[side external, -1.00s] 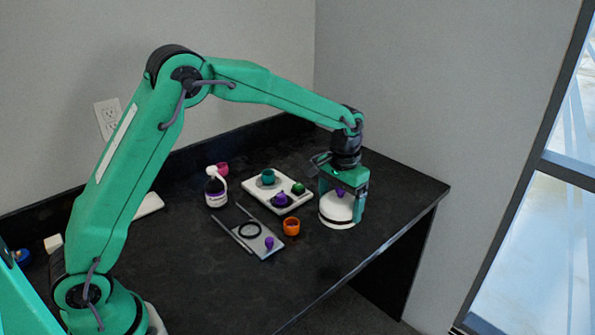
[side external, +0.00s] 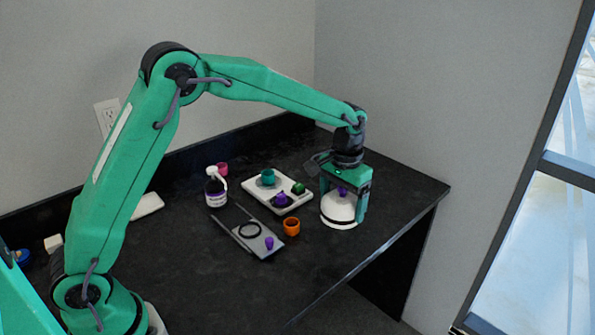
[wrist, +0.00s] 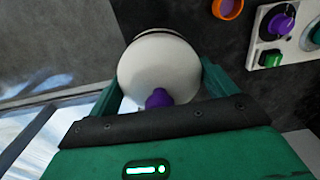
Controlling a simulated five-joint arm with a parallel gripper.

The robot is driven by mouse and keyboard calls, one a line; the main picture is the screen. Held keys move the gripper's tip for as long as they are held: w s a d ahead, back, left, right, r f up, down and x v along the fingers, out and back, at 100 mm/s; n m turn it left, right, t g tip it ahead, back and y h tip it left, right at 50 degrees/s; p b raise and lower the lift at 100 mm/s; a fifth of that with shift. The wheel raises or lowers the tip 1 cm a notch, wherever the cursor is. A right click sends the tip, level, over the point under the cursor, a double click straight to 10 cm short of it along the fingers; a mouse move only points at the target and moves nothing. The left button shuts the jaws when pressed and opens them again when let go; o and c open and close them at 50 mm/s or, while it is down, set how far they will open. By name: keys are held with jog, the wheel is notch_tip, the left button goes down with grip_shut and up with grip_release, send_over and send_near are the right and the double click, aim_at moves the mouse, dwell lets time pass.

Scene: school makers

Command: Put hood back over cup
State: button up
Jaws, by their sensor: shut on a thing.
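The hood (side external: 339,208) is a white dome with a dark band at its rim and a purple knob on top. It stands upright near the right edge of the black table. My gripper (side external: 343,204) is above it, pointing down, with its two green fingers shut on the dome's sides. In the wrist view the hood (wrist: 158,70) sits between both fingers, its purple knob towards the gripper body. I cannot tell whether its rim touches the table. An orange cup (side external: 291,227) stands open to its left.
The white panel (side external: 263,196) also carries purple and green knobs. A grey plate (side external: 268,248) with a black ring and a purple knob lies left of the orange cup. The front table is clear.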

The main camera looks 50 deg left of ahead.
jog(key=w+a+n, duration=0.2)
jog(key=w+a, duration=0.2)
jog(key=a, duration=1.1)
jog(key=n, duration=0.3)
send_over(268, 170)
jog(key=s+d, duration=0.1)
jog(key=f, duration=0.2)
jog(key=shift+d+r, duration=0.1)
jog(key=shift+d, duration=0.05)
jog(key=shift+f, duration=2.9)
jog(key=shift+f, duration=0.6)
jog(key=o, duration=0.7)
jog(key=shift+o, duration=0.2)
jog(key=shift+r, duration=0.1)
